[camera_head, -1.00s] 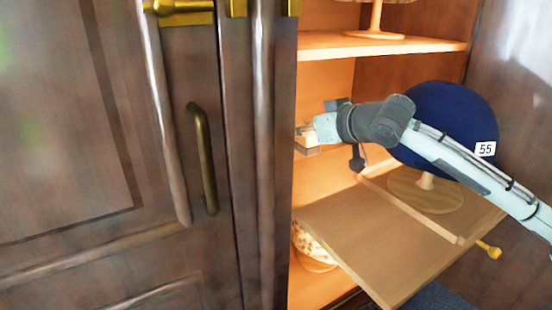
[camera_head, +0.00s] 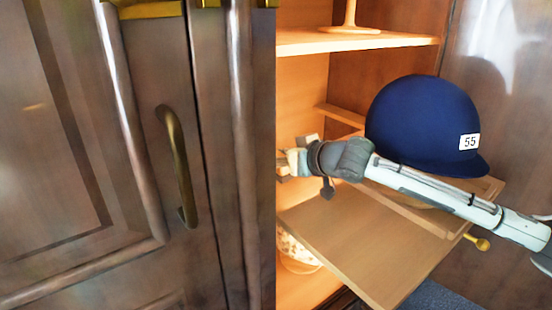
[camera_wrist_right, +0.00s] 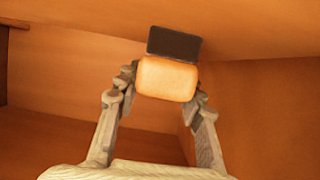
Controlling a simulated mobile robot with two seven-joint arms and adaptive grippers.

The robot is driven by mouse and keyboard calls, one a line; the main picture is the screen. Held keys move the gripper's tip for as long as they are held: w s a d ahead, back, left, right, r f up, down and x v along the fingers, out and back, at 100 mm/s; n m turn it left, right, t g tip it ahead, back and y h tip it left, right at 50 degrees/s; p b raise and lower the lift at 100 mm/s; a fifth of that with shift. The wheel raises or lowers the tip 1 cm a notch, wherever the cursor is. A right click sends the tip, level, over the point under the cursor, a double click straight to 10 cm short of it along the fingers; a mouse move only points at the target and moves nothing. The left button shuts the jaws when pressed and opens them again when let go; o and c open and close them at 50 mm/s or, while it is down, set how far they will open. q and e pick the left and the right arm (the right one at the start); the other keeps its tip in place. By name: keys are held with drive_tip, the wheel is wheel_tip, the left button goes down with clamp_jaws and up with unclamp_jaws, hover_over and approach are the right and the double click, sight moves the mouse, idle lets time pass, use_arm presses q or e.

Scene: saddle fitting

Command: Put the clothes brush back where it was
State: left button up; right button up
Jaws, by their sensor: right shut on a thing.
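The clothes brush (camera_wrist_right: 167,78) shows in the right wrist view as a pale wooden block with a dark bristle part at its far side. My right gripper (camera_wrist_right: 163,82) is shut on its wooden block, one finger at each side. In the head view my right gripper (camera_head: 285,163) reaches leftward into the open cupboard, above the left part of the pull-out board. The brush is hard to make out there, partly hidden by the gripper and the door edge. My left gripper is not in view.
A blue helmet (camera_head: 420,122) marked 55 sits behind my right forearm. The pull-out board (camera_head: 365,255) with a brass knob (camera_head: 482,244) juts forward. An upper shelf (camera_head: 380,40) holds a wooden stand. The closed door (camera_head: 70,150) is at left. A pale rounded thing (camera_head: 292,250) lies below.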

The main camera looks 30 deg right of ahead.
drive_tip(key=o, duration=1.3)
drive_tip(key=shift+f, duration=0.1)
drive_tip(key=shift+o, duration=0.2)
